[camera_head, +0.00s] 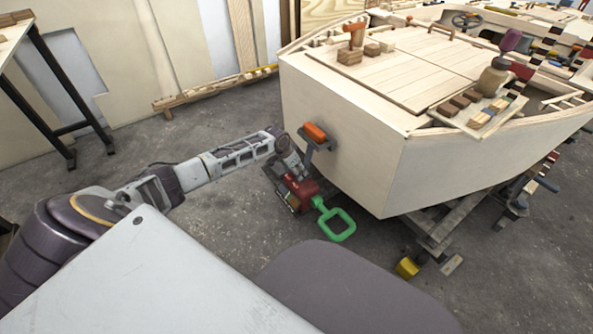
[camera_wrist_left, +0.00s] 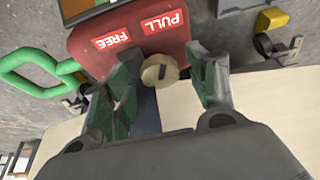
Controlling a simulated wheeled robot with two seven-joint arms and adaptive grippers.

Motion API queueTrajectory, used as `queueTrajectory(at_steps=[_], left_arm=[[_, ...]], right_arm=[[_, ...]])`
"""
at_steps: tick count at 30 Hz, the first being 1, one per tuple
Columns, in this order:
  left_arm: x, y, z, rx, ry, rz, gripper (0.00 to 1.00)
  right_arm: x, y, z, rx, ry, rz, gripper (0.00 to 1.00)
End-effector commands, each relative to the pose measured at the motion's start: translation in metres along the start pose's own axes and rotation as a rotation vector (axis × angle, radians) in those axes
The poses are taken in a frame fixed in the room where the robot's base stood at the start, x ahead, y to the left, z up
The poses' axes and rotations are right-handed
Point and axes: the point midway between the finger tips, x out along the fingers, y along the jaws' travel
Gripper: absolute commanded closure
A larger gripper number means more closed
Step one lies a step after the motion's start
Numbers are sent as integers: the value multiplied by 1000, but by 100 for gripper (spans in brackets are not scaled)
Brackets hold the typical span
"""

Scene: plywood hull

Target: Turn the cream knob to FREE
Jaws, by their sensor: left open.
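The cream knob (camera_wrist_left: 160,71) is on the red box (camera_wrist_left: 95,48), which carries two red labels with white letters, PULL (camera_wrist_left: 162,22) and FREE (camera_wrist_left: 117,41). A short dark mark shows on the knob; I cannot tell which label it points to. My left gripper (camera_wrist_left: 163,66) is open, with one finger on each side of the knob and a gap seeming to show on both sides. In the head view my left gripper (camera_head: 291,165) is at the red box (camera_head: 302,188), beside the hull; the knob is hidden there. My right gripper is not in view.
A green loop handle (camera_head: 338,226) sticks out from the red box. An orange-handled clamp (camera_head: 316,133) is on the pale plywood hull (camera_head: 345,165), close to my gripper. A yellow block (camera_head: 407,268) lies low by the stand.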

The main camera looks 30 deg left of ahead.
Motion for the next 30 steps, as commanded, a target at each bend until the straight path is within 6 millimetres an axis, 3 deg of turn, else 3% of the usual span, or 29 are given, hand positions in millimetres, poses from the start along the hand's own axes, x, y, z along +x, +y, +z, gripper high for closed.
queueTrajectory(at_steps=[7,18,30], left_arm=[[0,0,0,0,0,0,42],[0,0,0,0,0,0,88],[-1,1,0,-19,-1,-6,88]], right_arm=[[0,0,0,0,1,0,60],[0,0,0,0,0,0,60],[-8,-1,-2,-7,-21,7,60]])
